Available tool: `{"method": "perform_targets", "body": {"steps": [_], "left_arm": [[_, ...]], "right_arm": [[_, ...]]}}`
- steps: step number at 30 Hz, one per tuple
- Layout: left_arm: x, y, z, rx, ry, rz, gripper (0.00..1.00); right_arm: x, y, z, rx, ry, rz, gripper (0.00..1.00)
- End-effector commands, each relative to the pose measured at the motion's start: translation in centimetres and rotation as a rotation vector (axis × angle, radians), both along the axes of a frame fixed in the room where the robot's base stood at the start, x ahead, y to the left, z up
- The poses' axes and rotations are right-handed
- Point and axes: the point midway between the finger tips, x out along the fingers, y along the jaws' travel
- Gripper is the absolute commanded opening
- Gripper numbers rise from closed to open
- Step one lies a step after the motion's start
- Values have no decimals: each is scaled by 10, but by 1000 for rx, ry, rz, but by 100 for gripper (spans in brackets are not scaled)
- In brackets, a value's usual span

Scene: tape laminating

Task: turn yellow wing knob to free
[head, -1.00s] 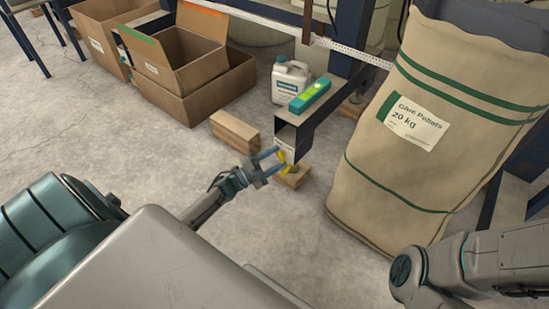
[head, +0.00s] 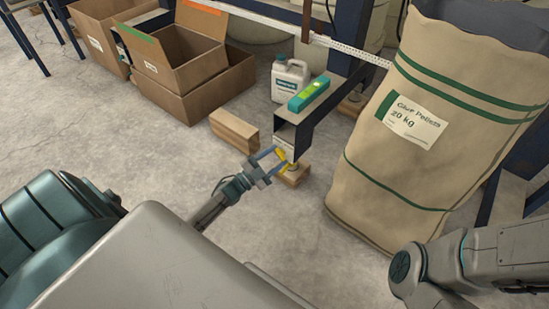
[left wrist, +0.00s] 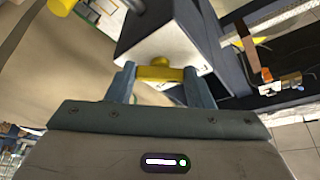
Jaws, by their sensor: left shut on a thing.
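The yellow wing knob (head: 282,155) sits at the front end of a dark steel beam (head: 312,118), low above the floor. In the left wrist view the yellow knob (left wrist: 160,73) lies between the two blue-grey fingers. My left gripper (head: 276,160) is shut on it, and the fingers (left wrist: 158,85) partly hide its sides. The beam's end (left wrist: 170,40) shows just beyond the knob in the left wrist view. My right gripper is not in view; only part of my right arm shows at the lower right of the head view.
A green level (head: 309,94) lies on the beam. A wooden block (head: 234,131) stands left of the knob, and a wooden pad (head: 293,176) lies under the beam end. A white jug (head: 290,80), cardboard boxes (head: 185,85) and a large glue pellet sack (head: 420,150) stand around.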

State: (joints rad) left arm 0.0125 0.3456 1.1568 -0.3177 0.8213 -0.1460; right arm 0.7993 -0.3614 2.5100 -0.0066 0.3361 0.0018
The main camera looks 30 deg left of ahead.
Motion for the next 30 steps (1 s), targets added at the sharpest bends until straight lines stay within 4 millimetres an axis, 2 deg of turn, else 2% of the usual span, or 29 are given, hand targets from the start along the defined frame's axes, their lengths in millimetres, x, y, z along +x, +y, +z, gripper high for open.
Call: {"method": "perform_targets", "body": {"steps": [3, 4, 7, 15, 19, 30], "left_arm": [[-1, 0, -1, -3, 2, 1, 24], [-1, 0, -1, -3, 2, 1, 51], [-1, 0, -1, -1, 3, 0, 69], [-1, 0, 0, -1, 1, 0, 69], [-9, 3, -2, 0, 3, 0, 69], [-73, 28, -21, 1, 6, 1, 69]], "right_arm": [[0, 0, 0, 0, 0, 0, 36], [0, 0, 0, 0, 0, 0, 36], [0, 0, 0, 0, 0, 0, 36], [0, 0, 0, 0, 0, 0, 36], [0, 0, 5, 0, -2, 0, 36], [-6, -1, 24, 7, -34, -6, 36]]}}
